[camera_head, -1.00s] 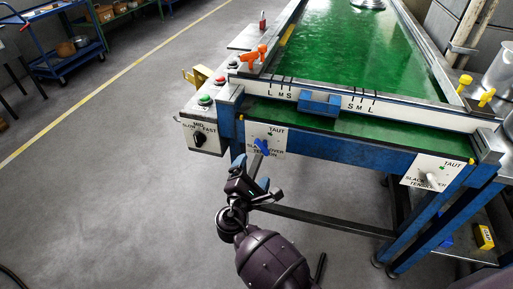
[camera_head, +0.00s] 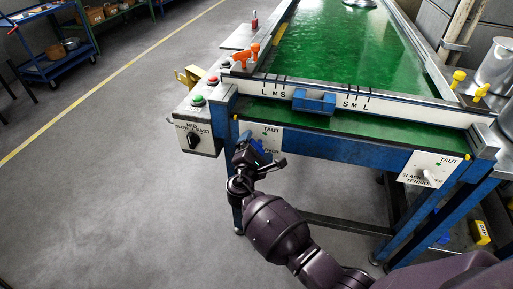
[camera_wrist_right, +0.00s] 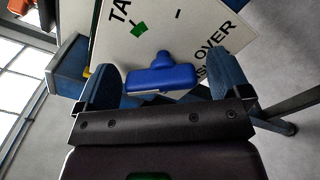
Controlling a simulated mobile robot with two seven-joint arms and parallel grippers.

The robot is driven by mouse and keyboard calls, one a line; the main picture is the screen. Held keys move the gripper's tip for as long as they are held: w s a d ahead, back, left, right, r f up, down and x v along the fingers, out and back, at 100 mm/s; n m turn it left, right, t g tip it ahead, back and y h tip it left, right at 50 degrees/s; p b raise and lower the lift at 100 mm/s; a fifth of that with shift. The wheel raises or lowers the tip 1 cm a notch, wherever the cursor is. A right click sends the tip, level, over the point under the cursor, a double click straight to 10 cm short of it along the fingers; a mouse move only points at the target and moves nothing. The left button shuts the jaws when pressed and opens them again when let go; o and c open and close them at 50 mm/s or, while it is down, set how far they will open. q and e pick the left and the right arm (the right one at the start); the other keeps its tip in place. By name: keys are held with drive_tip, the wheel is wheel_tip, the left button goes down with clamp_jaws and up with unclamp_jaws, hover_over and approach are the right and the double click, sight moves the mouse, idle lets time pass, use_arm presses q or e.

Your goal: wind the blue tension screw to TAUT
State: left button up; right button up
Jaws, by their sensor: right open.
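The blue tension screw (camera_wrist_right: 160,78) has a T-shaped handle and stands out from a white panel (camera_wrist_right: 180,30) marked TAUT and OVER. In the right wrist view, its bar lies crosswise between the two fingers of my right gripper (camera_wrist_right: 163,72), with a small gap at each side. That gripper is open. A green mark (camera_wrist_right: 138,29) sits by the TAUT lettering. In the head view, my right gripper (camera_head: 248,152) is in front of the panel (camera_head: 270,133) and covers much of the screw and the lower lettering. My left gripper is not in view.
A second panel (camera_head: 427,169) with a pale knob is on the table's right end. A speed dial box (camera_head: 191,138) with buttons stands left of the blue frame (camera_head: 330,150). An orange tool (camera_head: 240,57) lies above.

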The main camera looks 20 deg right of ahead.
drive_tip(key=c, duration=0.9)
drive_tip(key=shift+f, duration=0.1)
